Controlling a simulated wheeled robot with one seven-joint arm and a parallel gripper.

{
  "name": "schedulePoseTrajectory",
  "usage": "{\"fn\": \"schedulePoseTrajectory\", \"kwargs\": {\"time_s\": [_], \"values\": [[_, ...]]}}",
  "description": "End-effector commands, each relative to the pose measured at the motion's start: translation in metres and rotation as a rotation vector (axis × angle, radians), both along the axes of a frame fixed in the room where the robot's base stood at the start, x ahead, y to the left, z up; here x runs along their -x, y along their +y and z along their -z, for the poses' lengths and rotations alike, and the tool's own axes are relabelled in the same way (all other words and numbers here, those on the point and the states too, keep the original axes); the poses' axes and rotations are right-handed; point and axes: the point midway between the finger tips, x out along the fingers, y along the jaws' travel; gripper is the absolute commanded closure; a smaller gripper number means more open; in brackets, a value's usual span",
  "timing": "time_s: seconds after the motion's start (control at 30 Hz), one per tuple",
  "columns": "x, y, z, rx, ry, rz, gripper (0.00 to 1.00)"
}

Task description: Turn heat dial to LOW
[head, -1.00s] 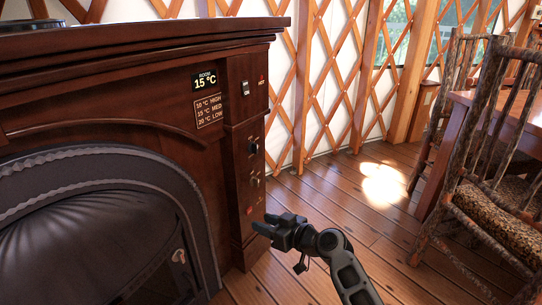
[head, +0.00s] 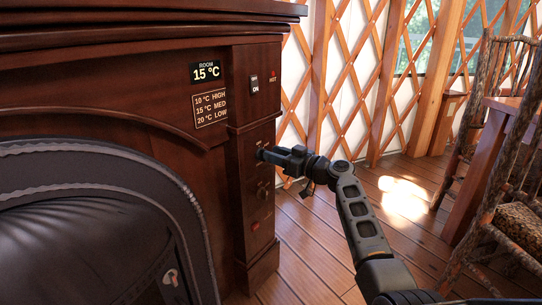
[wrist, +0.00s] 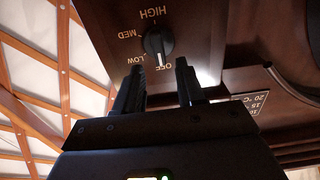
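The heat dial (wrist: 156,44) is a black knob on a dark wooden panel, seen upside down in the wrist view. HIGH, MED, LOW and OFF are printed around it. Its white pointer line appears to point at OFF, beside LOW. My gripper (wrist: 160,74) is open, its two fingers apart on either side of the dial's line, with the tips just short of the knob and no visible contact.
A sign (head: 210,108) lists 10 °C HIGH, 15 °C MED, 20 °C LOW. A switch (head: 254,84) marked ON sits above; another knob (head: 262,190) and a red control (head: 256,226) sit below. Chairs stand right.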

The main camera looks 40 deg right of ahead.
Motion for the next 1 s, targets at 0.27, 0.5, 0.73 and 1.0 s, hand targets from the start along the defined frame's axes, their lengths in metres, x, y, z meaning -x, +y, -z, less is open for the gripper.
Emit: {"fn": "schedulePoseTrajectory", "kwargs": {"time_s": [0.27, 0.5, 0.73, 1.0], "values": [[-0.021, 0.005, 0.001, 0.000, 0.001, 0.000, 0.61], [-0.022, 0.005, 0.000, 0.000, 0.001, 0.000, 0.61], [-0.022, 0.004, 0.000, 0.000, 0.001, 0.000, 0.82], [-0.022, 0.004, 0.000, 0.000, 0.001, 0.001, 1.00]]}}
